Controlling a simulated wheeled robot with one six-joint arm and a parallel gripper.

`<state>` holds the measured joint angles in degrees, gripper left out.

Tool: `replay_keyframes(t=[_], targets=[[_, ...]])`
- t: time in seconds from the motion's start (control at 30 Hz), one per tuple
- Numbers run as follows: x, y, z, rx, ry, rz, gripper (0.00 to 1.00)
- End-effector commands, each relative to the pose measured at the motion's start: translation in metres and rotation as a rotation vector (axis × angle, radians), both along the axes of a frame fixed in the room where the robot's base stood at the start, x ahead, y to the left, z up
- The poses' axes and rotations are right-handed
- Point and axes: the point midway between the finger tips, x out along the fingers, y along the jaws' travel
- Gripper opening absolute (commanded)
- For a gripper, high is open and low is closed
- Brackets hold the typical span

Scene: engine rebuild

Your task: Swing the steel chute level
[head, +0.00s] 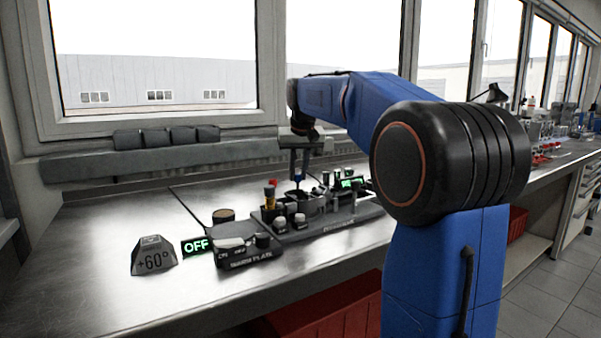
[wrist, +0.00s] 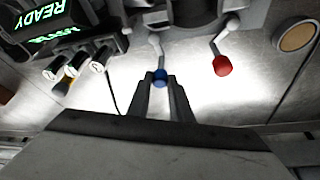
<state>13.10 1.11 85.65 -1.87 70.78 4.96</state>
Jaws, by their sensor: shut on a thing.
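My gripper (head: 299,168) reaches down over the machine on the bench in the head view. In the wrist view my gripper's two fingers (wrist: 160,84) are shut on a blue ball knob (wrist: 160,76) at the end of a short grey lever. A second lever with a red knob (wrist: 222,66) stands apart to the right. Grey metal parts (wrist: 185,12) show at the top of the wrist view, where the levers begin. I cannot tell for certain which part is the steel chute, or its tilt.
A dark block marked +60° (head: 153,255) and a green OFF display (head: 196,246) stand at the left. A round tan disc (wrist: 297,37) lies right.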

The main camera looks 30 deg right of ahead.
Motion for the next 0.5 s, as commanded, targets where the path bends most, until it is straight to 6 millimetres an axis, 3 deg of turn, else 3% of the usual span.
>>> replay_keyframes(t=[0.5], targets=[[-0.007,0.012,0.0,0.0,0.0,0.423,0.0]])
